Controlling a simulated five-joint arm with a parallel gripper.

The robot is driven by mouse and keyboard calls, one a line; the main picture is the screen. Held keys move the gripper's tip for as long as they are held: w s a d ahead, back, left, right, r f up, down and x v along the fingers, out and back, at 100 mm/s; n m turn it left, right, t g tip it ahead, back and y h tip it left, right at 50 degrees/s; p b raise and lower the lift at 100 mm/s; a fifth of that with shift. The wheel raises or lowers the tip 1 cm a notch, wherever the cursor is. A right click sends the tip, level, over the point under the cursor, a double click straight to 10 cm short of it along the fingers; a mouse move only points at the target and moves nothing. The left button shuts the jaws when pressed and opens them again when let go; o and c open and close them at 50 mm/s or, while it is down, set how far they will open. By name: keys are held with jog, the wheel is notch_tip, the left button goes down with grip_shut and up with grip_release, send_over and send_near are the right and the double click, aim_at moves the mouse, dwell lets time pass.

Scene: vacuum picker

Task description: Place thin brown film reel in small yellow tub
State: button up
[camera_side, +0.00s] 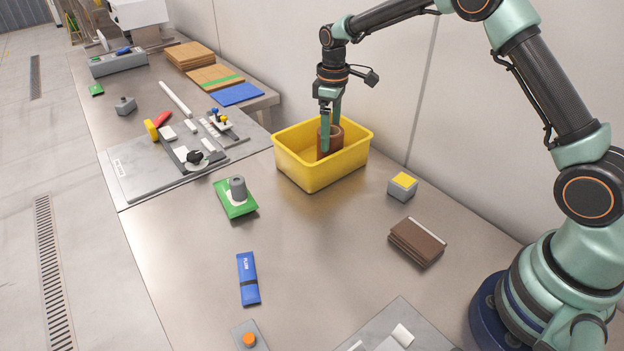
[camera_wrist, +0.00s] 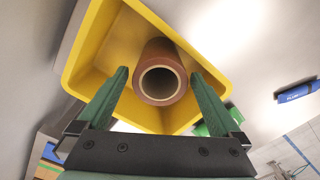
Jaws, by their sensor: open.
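The brown film reel (camera_wrist: 160,64) is inside the small yellow tub (camera_wrist: 85,60), seen end-on in the wrist view with its pale core ring showing. In the side view the reel (camera_side: 324,148) stands in the tub (camera_side: 318,177), partly hidden by my gripper and the tub's front wall. My gripper (camera_side: 331,120) reaches down into the tub with its green fingers on either side of the reel. In the wrist view the gripper (camera_wrist: 163,80) is open, with a gap between each finger and the reel.
A grey block with a yellow top (camera_side: 403,186) and a brown stack (camera_side: 417,242) lie right of the tub. A green pad with a grey cylinder (camera_side: 236,197) and a blue packet (camera_side: 248,278) lie left and in front. A grey fixture plate (camera_side: 150,181) is farther left.

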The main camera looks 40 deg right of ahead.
jog(key=s+r+m+t, duration=0.1)
jog(key=s+r, duration=0.1)
jog(key=r, duration=0.5)
jog(key=s+r+m, duration=0.1)
jog(key=s+r, duration=0.2)
jog(key=r, duration=0.4)
jog(key=s+a+r+m+t, duration=0.1)
jog(key=s+m+t, duration=0.3)
jog(key=s, duration=1.4)
jog(key=shift+s+a+r+m+t, duration=0.25)
jog(key=shift+r+m+t, duration=0.05)
jog(key=shift+r+m, duration=0.15)
